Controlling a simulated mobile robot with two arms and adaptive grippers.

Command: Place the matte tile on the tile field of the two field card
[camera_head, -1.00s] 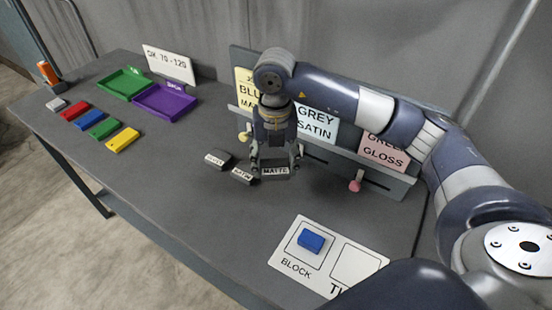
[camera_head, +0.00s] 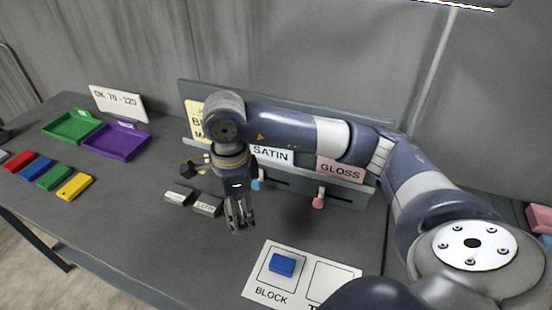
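My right gripper (camera_head: 240,226) points down over the table just right of two dark tiles. Its fingers are close together around the matte tile, whose label showed between them a second ago; the tile is now almost wholly hidden by the fingers. The satin tile (camera_head: 207,206) lies on the table left of the gripper, with another dark tile (camera_head: 178,196) beside it. The white two field card (camera_head: 256,282) lies nearer, to the right. A blue block (camera_head: 282,264) sits on its BLOCK field. The tile field (camera_head: 332,278) is bare, its lower part hidden by my arm. My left gripper is out of view.
A grey board with SATIN (camera_head: 270,156) and GLOSS (camera_head: 340,170) signs and a pink knob (camera_head: 319,200) stands behind. Green (camera_head: 66,138) and purple (camera_head: 112,153) trays and several coloured blocks are at the left. The table around the card is clear.

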